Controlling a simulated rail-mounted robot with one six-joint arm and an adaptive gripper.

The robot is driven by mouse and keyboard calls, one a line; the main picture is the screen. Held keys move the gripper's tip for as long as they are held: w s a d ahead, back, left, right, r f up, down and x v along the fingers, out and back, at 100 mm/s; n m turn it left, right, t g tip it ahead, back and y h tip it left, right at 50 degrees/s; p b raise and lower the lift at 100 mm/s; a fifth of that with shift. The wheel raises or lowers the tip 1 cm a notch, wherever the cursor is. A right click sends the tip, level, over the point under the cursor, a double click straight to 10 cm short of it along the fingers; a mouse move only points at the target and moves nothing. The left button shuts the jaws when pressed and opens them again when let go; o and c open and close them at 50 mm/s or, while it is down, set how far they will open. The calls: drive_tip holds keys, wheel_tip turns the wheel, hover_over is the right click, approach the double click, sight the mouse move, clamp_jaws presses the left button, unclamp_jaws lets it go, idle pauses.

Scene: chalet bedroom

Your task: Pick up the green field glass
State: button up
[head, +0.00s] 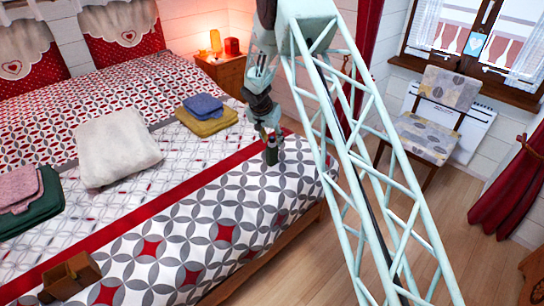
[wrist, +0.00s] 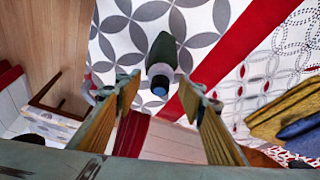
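The green field glass (wrist: 163,62) is a small dark green tube with a grey band and a blue lens end. In the wrist view it lies between and just beyond the fingertips, with its lens end towards me. In the head view the field glass (head: 271,155) is on the patterned bedspread near the bed's edge, apparently upright, directly below my gripper (head: 266,130). In the wrist view my gripper (wrist: 159,90) is open, one finger to each side of the lens end, with gaps visible. The head view does not show the finger gap clearly.
The bed (head: 190,235) holds folded blue and yellow cloths (head: 207,116), a white blanket (head: 117,147), pink and green cloths (head: 30,200) and a brown box (head: 71,277). A nightstand (head: 222,72) stands behind. A chair (head: 430,120) is at the right, beyond open floor.

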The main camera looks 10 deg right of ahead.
clamp_jaws()
drive_tip(key=shift+r, duration=0.15)
drive_tip(key=shift+r+p, duration=0.45)
drive_tip(key=shift+r, duration=1.1)
drive_tip(key=shift+s+a+r, duration=0.1)
drive_tip(key=shift+r, duration=0.05)
drive_tip(key=s+a+r+b, duration=0.1)
drive_tip(key=s+a, duration=0.6)
drive_tip(key=s, duration=0.7)
drive_tip(key=shift+a+r, duration=0.15)
drive_tip(key=shift+r, duration=0.05)
